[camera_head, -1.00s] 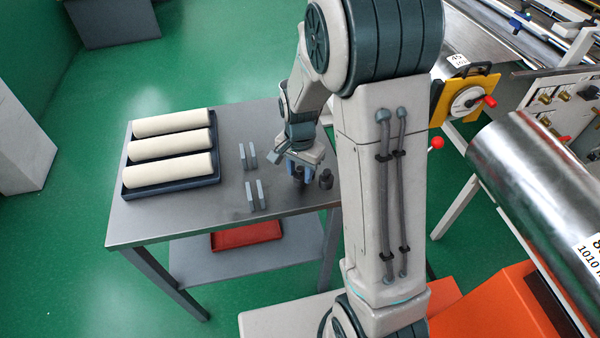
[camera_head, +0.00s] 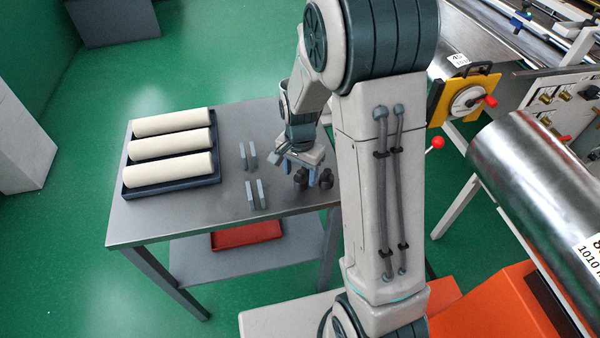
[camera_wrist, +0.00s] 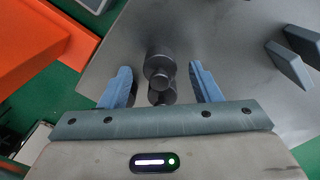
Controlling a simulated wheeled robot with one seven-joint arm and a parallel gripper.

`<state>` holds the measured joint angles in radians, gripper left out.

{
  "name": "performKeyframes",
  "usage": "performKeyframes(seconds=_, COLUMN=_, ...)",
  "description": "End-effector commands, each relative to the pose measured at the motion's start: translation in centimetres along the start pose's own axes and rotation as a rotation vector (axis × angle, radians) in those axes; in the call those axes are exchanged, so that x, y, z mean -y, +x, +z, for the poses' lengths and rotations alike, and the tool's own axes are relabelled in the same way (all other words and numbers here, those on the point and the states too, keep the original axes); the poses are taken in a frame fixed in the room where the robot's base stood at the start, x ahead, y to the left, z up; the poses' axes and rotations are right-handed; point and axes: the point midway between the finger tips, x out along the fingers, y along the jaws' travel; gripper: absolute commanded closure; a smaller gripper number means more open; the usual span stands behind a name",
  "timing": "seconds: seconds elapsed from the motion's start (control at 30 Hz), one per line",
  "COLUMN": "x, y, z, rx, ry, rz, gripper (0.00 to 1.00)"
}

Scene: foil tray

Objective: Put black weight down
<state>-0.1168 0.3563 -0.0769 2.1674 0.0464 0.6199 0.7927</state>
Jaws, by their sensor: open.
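One black weight (camera_head: 301,181) stands at the right part of the grey table, directly below my gripper. A second black weight (camera_head: 326,180) stands just to its right, near the table's edge. My gripper (camera_head: 303,173) is open, pointing down, with its fingers low around the first weight. In the wrist view the two blue fingers (camera_wrist: 162,84) are spread, with clear gaps to the dark weights (camera_wrist: 160,62) between and beyond them. The weights overlap there, so their exact spacing is hard to tell.
Several grey-blue upright plates (camera_head: 257,193) stand left of my gripper. A dark tray (camera_head: 172,186) with three cream rolls (camera_head: 170,142) lies at the table's left. A red tray (camera_head: 246,235) is on the lower shelf. The table's front middle is clear.

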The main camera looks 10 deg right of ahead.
Motion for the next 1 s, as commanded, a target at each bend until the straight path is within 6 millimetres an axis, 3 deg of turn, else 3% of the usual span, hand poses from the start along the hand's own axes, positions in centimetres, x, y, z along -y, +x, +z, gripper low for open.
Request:
performKeyframes(seconds=0.4, x=0.0, y=-8.5, z=0.0, rx=-0.004, ry=-0.001, rz=-0.004, gripper=0.43)
performKeyframes(seconds=0.67, x=-0.1, y=-11.1, z=0.1, rx=-0.003, ry=-0.007, rz=-0.004, gripper=0.43)
performKeyframes(seconds=0.87, x=-2.7, y=-13.6, z=1.9, rx=-0.033, ry=-0.139, rz=-0.045, gripper=0.43)
performKeyframes(seconds=1.0, x=-5.9, y=-15.6, z=4.4, rx=-0.083, ry=-0.320, rz=-0.084, gripper=0.43)
